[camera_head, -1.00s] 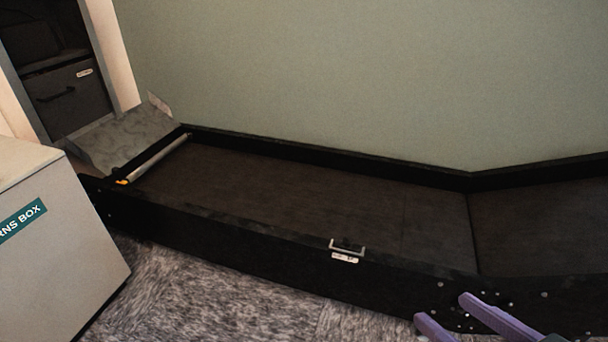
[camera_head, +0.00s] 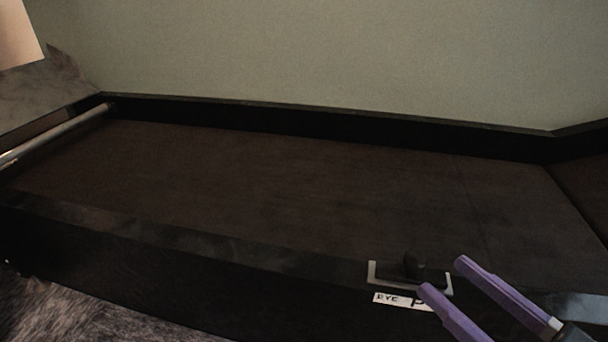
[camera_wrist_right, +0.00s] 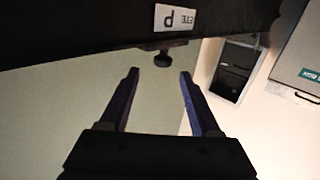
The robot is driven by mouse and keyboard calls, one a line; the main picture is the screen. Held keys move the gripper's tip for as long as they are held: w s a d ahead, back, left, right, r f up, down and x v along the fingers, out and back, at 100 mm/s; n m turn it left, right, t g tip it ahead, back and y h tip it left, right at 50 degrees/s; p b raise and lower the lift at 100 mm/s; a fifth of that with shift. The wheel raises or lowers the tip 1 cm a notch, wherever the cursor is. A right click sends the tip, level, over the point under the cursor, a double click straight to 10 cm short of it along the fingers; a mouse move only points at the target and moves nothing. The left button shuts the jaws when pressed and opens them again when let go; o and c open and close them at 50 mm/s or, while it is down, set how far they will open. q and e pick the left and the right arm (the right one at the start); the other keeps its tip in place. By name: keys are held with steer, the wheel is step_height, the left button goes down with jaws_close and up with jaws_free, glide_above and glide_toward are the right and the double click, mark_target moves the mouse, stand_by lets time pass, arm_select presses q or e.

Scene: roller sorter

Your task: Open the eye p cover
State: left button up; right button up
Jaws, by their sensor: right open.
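The eye P label (camera_head: 400,301), white with black letters, is on the side of the black conveyor rail. A pale bracket-like frame (camera_head: 374,273) is just above it, with a dark knob (camera_head: 413,264) inside; I take this as the cover. My right gripper (camera_head: 443,276) has two purple fingers, open and empty, just right of the knob in the picture. Its fingers overlap the label's right end. In the right wrist view the label (camera_wrist_right: 175,19) appears upside down. The knob (camera_wrist_right: 163,55) lies just beyond the open fingertips (camera_wrist_right: 159,74), roughly between them, apparently untouched. My left gripper is out of view.
The dark conveyor bed (camera_head: 250,185) stretches behind the rail, with a metal roller (camera_head: 60,135) at its left end. A green wall (camera_head: 330,55) stands behind. The right wrist view shows a pale box with a green label (camera_wrist_right: 308,75). The air above the bed is clear.

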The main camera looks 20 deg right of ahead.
steer(key=shift+w+a+f+b, duration=0.2)
steer(key=shift+w+a+b, duration=0.1)
steer(key=shift+w, duration=0.2)
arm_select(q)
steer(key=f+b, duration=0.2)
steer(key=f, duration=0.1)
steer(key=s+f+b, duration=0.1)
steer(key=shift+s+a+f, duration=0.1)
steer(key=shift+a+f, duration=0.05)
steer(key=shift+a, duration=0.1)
arm_select(e)
steer(key=x, duration=0.7)
steer(key=shift+w+a, duration=0.15)
steer(key=shift+w, duration=0.25)
steer(key=shift+r, duration=0.1)
steer(key=shift+c, duration=0.3)
steer(key=c, duration=0.7)
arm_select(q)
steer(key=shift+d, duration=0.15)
arm_select(e)
jaws_close()
